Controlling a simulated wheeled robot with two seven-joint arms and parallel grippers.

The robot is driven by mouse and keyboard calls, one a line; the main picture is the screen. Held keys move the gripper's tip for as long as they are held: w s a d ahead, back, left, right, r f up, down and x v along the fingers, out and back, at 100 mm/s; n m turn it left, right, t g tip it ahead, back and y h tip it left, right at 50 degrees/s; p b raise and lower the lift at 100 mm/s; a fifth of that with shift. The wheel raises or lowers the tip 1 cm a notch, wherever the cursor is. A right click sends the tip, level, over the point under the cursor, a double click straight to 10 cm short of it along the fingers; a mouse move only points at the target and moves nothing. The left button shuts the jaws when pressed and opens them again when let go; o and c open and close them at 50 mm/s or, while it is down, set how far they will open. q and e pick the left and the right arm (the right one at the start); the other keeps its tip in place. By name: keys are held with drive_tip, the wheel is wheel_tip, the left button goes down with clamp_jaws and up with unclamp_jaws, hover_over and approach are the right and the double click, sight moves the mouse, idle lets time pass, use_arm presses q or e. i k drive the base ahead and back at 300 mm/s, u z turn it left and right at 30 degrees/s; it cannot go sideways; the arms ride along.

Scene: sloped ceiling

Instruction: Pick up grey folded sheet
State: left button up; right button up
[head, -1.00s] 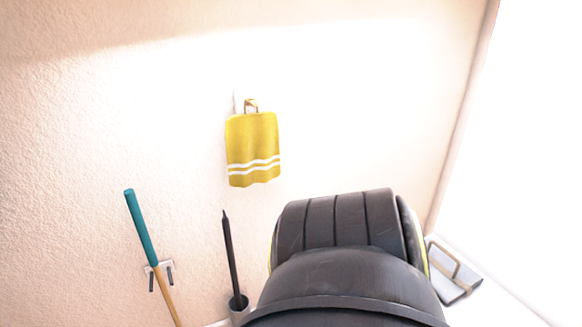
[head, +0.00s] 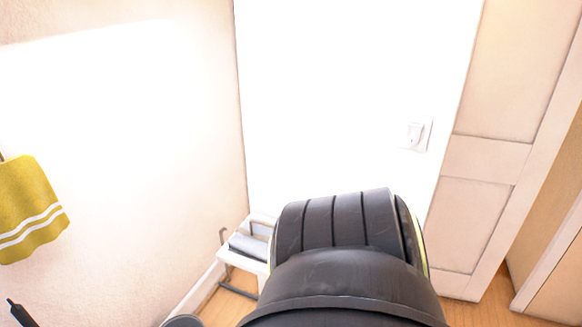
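A grey folded item (head: 249,245), which looks like the folded sheet, lies on a small white stand (head: 240,262) low in the corner, left of centre in the head view. A pale bar or handle stands up behind it. Its right side is hidden by a large dark part of my own body in the lower middle. Neither of my grippers shows in the head view.
A yellow towel (head: 30,210) with white stripes hangs on the left wall. A light switch (head: 415,134) is on the bright wall. A panelled door (head: 478,195) stands at the right. Wooden floor (head: 228,308) shows beside the stand.

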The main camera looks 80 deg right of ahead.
sight(251, 240)
drive_tip(key=z, duration=1.75)
